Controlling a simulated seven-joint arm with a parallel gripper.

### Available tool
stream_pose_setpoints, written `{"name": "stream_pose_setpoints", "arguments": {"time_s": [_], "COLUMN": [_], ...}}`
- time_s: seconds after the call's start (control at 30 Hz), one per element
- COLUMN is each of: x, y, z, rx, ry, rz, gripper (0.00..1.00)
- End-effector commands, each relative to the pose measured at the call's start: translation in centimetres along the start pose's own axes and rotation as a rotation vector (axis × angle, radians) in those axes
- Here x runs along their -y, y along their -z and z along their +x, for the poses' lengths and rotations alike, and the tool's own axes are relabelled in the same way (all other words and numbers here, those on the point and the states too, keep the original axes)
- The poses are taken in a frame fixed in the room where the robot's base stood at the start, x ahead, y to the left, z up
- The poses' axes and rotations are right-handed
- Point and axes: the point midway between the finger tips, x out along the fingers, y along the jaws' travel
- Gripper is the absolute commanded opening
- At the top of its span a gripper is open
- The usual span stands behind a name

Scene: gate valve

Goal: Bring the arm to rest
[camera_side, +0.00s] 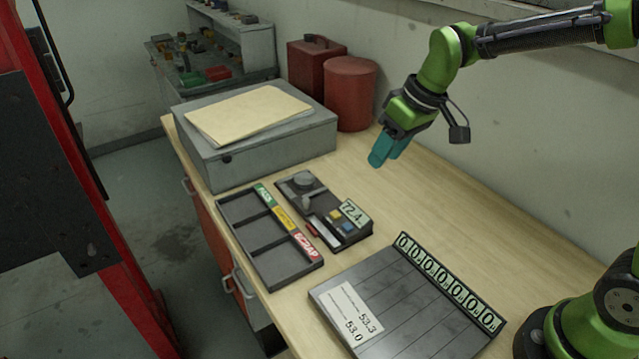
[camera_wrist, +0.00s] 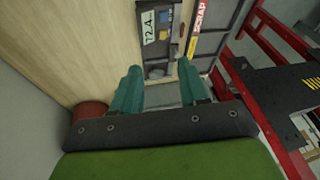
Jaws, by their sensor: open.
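My gripper (camera_side: 387,152) hangs in the air above the back right of the wooden bench, its teal fingers pointing down. In the wrist view the two teal fingers (camera_wrist: 158,92) stand apart with nothing between them. In the side view they are well above and to the right of a dark measuring device (camera_side: 322,208) with a display reading 72.4. The device also shows past the fingertips in the wrist view (camera_wrist: 157,40).
A three-compartment tray (camera_side: 268,247) with green, yellow and red labels looks empty. A slatted grey board (camera_side: 385,310) with a row of zeros lies at the front. A grey box (camera_side: 250,150) with folders, a red can (camera_side: 352,95) and a red case (camera_side: 312,66) stand behind.

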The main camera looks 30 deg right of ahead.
Motion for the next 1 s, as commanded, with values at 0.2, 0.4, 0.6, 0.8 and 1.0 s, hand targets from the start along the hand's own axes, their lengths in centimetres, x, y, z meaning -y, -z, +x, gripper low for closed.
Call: {"name": "stream_pose_setpoints", "arguments": {"time_s": [0.2, 0.4, 0.6, 0.8, 1.0], "x": [-0.9, -1.2, -1.1, -0.9, -0.9], "y": [-7.3, -12.8, -14.7, -14.6, -14.6], "z": [-5.0, -7.4, -8.9, -9.6, -9.6], "rx": [-0.109, -0.223, -0.306, -0.333, -0.332], "ry": [-0.035, -0.015, 0.006, 0.01, 0.01], "rz": [0.306, 0.483, 0.497, 0.489, 0.488], "gripper": [0.44, 0.44, 0.44, 0.44, 0.44]}}
